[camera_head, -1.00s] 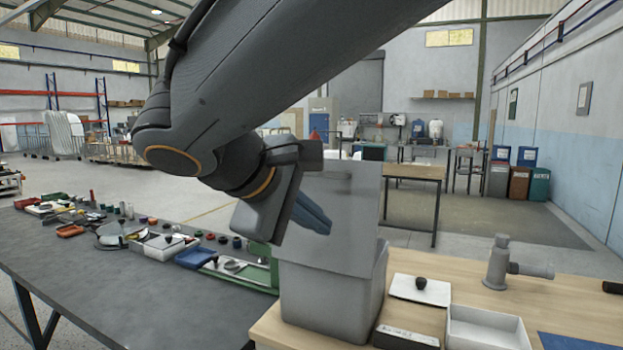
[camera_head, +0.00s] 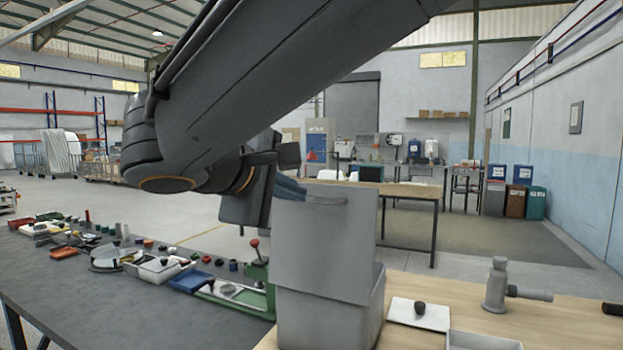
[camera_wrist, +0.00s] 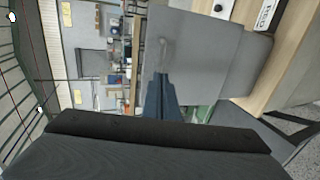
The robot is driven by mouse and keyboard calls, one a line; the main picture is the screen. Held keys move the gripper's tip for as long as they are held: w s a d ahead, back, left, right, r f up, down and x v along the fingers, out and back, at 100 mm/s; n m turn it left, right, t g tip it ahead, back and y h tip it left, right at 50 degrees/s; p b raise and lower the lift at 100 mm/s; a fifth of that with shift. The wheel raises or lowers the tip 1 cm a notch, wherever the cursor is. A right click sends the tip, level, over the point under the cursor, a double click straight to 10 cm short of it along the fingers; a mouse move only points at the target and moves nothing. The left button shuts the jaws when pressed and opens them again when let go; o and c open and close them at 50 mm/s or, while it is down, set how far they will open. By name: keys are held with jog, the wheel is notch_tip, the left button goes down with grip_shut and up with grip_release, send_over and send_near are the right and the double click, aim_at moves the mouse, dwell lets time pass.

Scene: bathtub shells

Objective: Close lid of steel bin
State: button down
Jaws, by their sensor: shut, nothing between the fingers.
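The grey steel bin (camera_head: 325,325) stands at the left end of the wooden table. Its flat grey lid (camera_head: 325,250) is up, close to vertical, its lower edge overlapping the bin's upper front. In the wrist view the lid (camera_wrist: 205,50) fills the upper middle. My gripper (camera_head: 296,188) is shut and empty at the lid's upper left edge. In the head view the lid hides part of the fingers, so contact cannot be told.
A dark bench (camera_head: 110,310) with many small parts lies left of the bin. On the wooden table (camera_head: 560,310), right of the bin, are a white plate with a black knob (camera_head: 419,313), a white box (camera_head: 480,341) and a grey pipe fitting (camera_head: 500,285).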

aim_at(312, 199)
jog(key=shift+p+x, duration=0.55)
jog(key=shift+x, duration=1.65)
